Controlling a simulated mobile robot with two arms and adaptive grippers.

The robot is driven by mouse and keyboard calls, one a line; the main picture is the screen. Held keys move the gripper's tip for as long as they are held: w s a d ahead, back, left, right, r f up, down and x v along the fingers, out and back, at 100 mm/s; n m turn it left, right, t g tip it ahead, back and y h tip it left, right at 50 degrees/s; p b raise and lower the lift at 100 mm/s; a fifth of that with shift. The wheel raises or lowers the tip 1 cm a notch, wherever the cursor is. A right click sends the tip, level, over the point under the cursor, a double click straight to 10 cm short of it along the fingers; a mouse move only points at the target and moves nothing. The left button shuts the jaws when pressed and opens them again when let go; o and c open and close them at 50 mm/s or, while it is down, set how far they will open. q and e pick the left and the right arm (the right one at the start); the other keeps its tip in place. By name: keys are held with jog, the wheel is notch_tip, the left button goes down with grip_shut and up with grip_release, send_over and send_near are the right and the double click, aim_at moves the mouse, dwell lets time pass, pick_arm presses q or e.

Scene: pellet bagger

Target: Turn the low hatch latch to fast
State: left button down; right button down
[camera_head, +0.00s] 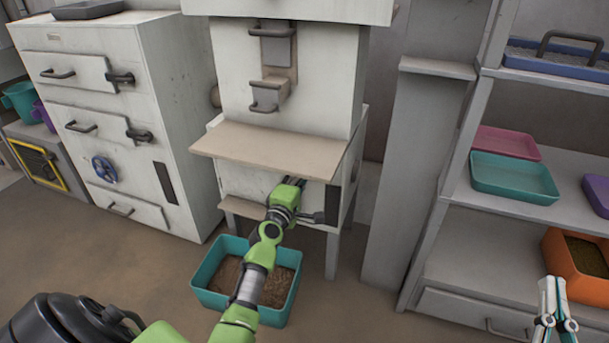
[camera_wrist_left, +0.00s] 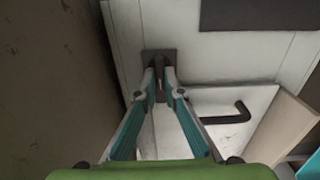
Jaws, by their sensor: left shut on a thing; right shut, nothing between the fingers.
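The low hatch (camera_wrist_left: 195,135) is on the white machine (camera_head: 285,85), under its tan ledge (camera_head: 270,145). In the left wrist view, the dark latch (camera_wrist_left: 158,58) sits at the hatch's edge, its square plate against the white wall. My left gripper (camera_wrist_left: 160,82) is shut on the latch's handle, whose end is partly hidden between the fingers. In the head view my left gripper (camera_head: 298,183) is under the ledge, and the latch and most of the hatch are hidden. My right gripper (camera_head: 552,284) is shut and empty at the lower right, away from the machine.
The hatch's dark pull handle (camera_wrist_left: 232,115) is beside my left fingers. A teal tub (camera_head: 210,290) of brown material stands on the floor below my left arm. A shelf unit (camera_head: 420,262) with trays stands right, and a white cabinet (camera_head: 170,95) left.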

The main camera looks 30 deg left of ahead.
pick_arm(q)
jog(key=c, duration=2.1)
grip_release()
jog(key=shift+c, duration=0.2)
jog(key=shift+s, duration=0.1)
jog(key=v, duration=1.2)
